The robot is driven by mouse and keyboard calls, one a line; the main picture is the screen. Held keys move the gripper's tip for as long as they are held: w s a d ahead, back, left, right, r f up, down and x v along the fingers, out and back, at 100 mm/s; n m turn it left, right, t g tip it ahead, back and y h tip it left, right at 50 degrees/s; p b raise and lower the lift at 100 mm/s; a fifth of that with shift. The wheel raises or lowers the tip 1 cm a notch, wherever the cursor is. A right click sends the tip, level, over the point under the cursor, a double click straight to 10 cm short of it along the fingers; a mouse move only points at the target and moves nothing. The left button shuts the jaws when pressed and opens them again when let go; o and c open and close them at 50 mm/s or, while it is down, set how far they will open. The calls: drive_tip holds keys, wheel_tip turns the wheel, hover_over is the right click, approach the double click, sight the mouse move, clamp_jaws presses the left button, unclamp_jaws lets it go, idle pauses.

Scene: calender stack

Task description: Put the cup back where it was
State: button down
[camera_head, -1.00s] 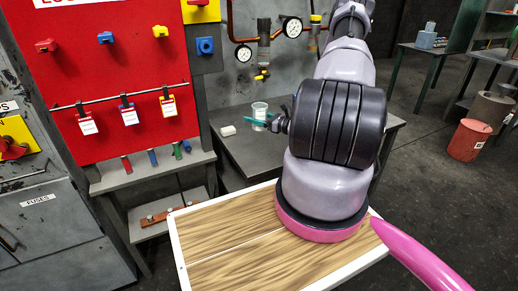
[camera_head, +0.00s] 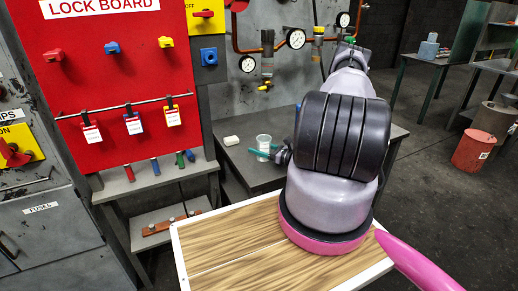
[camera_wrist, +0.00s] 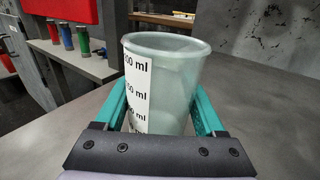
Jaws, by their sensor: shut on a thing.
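The cup (camera_wrist: 172,85) is a clear, greenish measuring cup with a white ml scale. In the wrist view it stands upright between the teal fingers of my gripper (camera_wrist: 163,110), which is shut on it. In the head view the cup (camera_head: 263,142) shows over the grey table (camera_head: 236,170), and my gripper (camera_head: 262,153) reaches it from the right, partly hidden behind my arm. I cannot tell whether the cup's base touches the table.
A white block (camera_head: 231,141) lies on the table left of the cup. Gauges and pipes (camera_head: 296,39) are on the wall behind. A lock board (camera_head: 105,75) and a shelf with several coloured cylinders (camera_head: 157,166) stand at the left. The table's front is clear.

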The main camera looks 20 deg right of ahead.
drive_tip(key=shift+f, duration=0.15)
unclamp_jaws()
drive_tip(key=shift+r, duration=0.2)
drive_tip(key=v, duration=1.2)
drive_tip(key=a+r+n+g+y, duration=0.1)
drive_tip(key=a+r+n+g, duration=0.35)
drive_tip(key=r, duration=0.45)
drive_tip(key=a+r+n+g, duration=0.4)
drive_tip(key=r+n, duration=0.1)
drive_tip(key=r, duration=0.3)
drive_tip(key=a+r+n+g+y, duration=0.1)
drive_tip(key=a+r+n+g, duration=0.35)
drive_tip(key=r, duration=0.45)
drive_tip(key=s+a+r+n+t+h, duration=0.2)
drive_tip(key=s+a+r+n+h, duration=0.1)
drive_tip(key=s+r, duration=0.6)
drive_tip(key=s+a+r+n+t+h, duration=0.3)
drive_tip(key=s+r+n+h, duration=0.3)
drive_tip(key=r, duration=0.8)
drive_tip(key=s+a+n, duration=0.1)
drive_tip(key=s+n, duration=0.1)
drive_tip(key=s, duration=0.1)
drive_tip(key=shift+a+r+h, duration=0.25)
drive_tip(key=shift+h, duration=0.05)
